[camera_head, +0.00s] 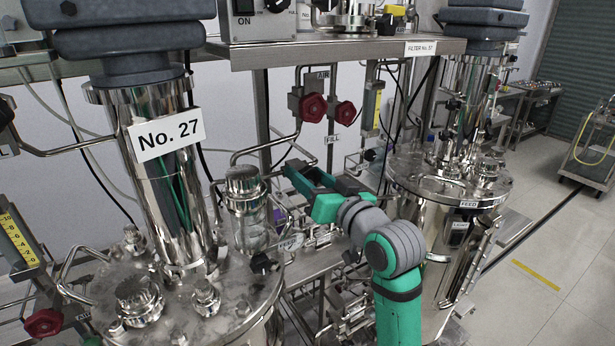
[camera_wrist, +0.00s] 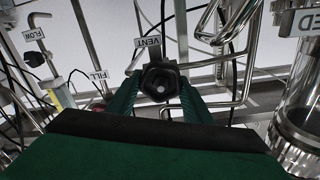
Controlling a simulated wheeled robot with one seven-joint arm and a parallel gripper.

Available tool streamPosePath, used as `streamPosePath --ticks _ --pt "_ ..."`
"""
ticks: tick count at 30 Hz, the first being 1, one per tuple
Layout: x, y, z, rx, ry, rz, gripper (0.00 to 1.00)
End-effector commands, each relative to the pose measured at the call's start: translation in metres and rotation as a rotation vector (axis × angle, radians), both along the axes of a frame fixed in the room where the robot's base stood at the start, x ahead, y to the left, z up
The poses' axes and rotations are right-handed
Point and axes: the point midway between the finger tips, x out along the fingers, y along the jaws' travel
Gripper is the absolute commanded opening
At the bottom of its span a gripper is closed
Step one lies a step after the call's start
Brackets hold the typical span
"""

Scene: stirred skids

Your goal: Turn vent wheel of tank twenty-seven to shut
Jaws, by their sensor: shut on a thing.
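Tank twenty-seven (camera_head: 235,300) stands at the left in the head view, with a white "No. 27" sign (camera_head: 165,135) on its steel column. My gripper (camera_head: 303,172), green with dark fingers, is right of this tank, beside its piping. In the wrist view a dark, knobbed wheel (camera_wrist: 160,82) sits between the two fingers of my gripper (camera_wrist: 160,97), just below a "VENT" label (camera_wrist: 149,42). The fingers are shut on the wheel's sides. In the head view I cannot make out this wheel. How far it is turned cannot be told.
Two red wheels (camera_head: 312,107) (camera_head: 345,112) are above my gripper, near a "FILL" label (camera_head: 333,140). A second tank (camera_head: 430,190) stands close on the right. Pipes and hoses crowd the gripper. Clear floor (camera_head: 560,260) lies at the far right.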

Motion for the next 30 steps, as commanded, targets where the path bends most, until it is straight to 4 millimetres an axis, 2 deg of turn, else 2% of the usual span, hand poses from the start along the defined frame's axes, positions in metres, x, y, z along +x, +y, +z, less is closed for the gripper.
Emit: streamPosePath --ticks 30 --pt "0.0024 -0.0034 -0.0043 0.846 0.47 0.002 0.24"
